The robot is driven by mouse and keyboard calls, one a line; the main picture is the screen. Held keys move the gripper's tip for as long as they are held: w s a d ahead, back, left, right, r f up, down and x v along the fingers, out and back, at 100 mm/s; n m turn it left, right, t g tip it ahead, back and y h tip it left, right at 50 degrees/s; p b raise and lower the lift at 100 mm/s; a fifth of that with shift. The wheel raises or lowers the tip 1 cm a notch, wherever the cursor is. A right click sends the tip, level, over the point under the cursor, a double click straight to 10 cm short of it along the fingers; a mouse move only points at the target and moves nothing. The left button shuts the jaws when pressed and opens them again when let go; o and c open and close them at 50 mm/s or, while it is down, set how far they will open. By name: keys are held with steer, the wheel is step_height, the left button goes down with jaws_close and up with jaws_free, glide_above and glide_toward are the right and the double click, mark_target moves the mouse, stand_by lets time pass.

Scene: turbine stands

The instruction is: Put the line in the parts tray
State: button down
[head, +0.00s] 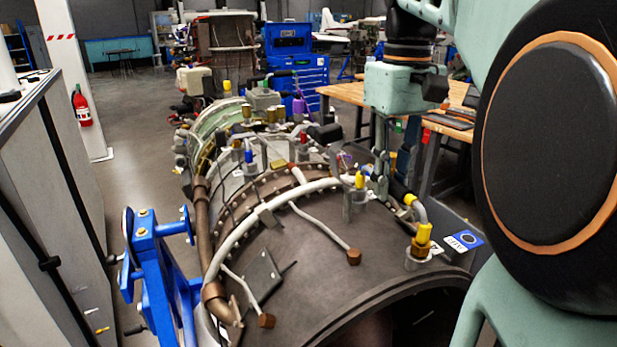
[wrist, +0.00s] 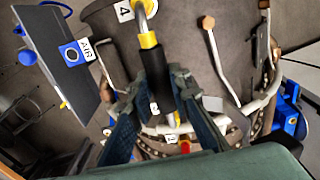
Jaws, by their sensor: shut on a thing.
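The line is a bent grey pipe with a black sleeve and yellow bands; it shows in the head view (head: 420,212) and the wrist view (wrist: 155,75). My gripper (head: 383,185) is shut on its black sleeve, and the fingers also show in the wrist view (wrist: 158,88). In the head view, the line's near end meets a yellow and brass fitting (head: 422,240) on the dark casing; I cannot tell whether it is seated there. I cannot pick out the parts tray with certainty.
The dark turbine casing (head: 340,260) carries other pipes and fittings close to my gripper. A blue AIR label (head: 465,240) sits beside it on a dark panel. A wooden bench (head: 350,93) stands behind, and a blue stand (head: 155,260) is at left.

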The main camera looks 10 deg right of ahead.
mark_target(392, 178)
steer(key=shift+r+p, duration=0.65)
steer(key=shift+r, duration=0.05)
steer(key=shift+r+p, duration=0.85)
steer(key=shift+p, duration=0.05)
